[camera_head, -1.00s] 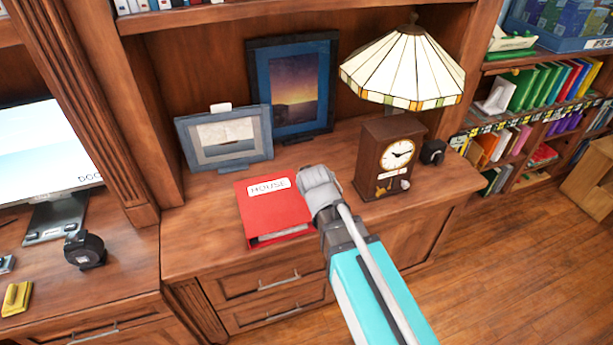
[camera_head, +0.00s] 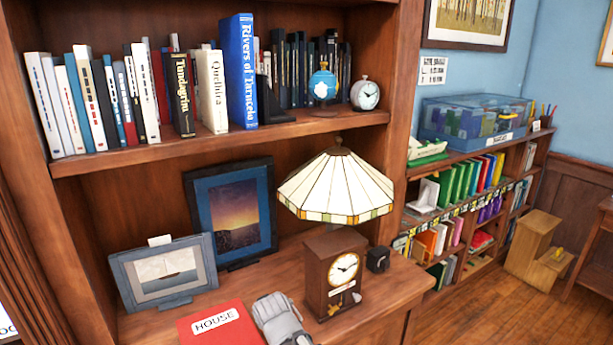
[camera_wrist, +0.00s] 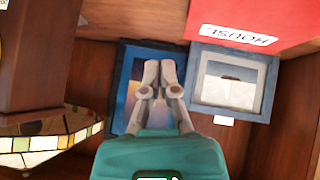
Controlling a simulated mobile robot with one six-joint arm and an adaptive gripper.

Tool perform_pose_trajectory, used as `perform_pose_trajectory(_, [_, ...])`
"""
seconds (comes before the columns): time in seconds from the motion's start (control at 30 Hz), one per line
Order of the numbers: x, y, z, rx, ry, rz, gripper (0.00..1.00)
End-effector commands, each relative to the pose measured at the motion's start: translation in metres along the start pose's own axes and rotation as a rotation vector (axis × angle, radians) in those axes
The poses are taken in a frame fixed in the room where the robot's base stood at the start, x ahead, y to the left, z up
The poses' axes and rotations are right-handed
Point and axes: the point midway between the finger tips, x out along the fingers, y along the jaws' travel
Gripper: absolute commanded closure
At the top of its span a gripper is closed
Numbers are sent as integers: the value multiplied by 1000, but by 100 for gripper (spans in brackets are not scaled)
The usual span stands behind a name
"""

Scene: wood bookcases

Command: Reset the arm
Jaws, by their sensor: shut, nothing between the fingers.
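My gripper shows in the wrist view (camera_wrist: 159,75) with its two fingers together and nothing between them. In the head view, a grey part of my arm's end (camera_head: 281,318) shows at the bottom edge, just right of the red binder labelled HOUSE (camera_head: 218,325). My fingertips are hidden in that view. In the wrist view, the red binder (camera_wrist: 245,15) is at the upper right, apart from the fingers. The fingers appear in front of the blue-framed picture (camera_wrist: 128,85).
A wooden clock (camera_head: 335,275) and a stained-glass lamp (camera_head: 337,187) stand right of my arm. A small sailboat picture (camera_head: 165,272) and a sunset picture (camera_head: 232,215) stand behind. A shelf above (camera_head: 225,143) holds books. Open floor (camera_head: 480,310) lies to the right.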

Motion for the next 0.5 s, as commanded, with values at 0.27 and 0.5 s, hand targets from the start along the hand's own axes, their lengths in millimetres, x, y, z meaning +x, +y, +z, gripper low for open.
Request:
perform_pose_trajectory(0.27, [-9, 67, 54, 131, -197, 32, 100])
perform_pose_trajectory(0.5, [-28, 119, 110, 267, -385, 40, 100])
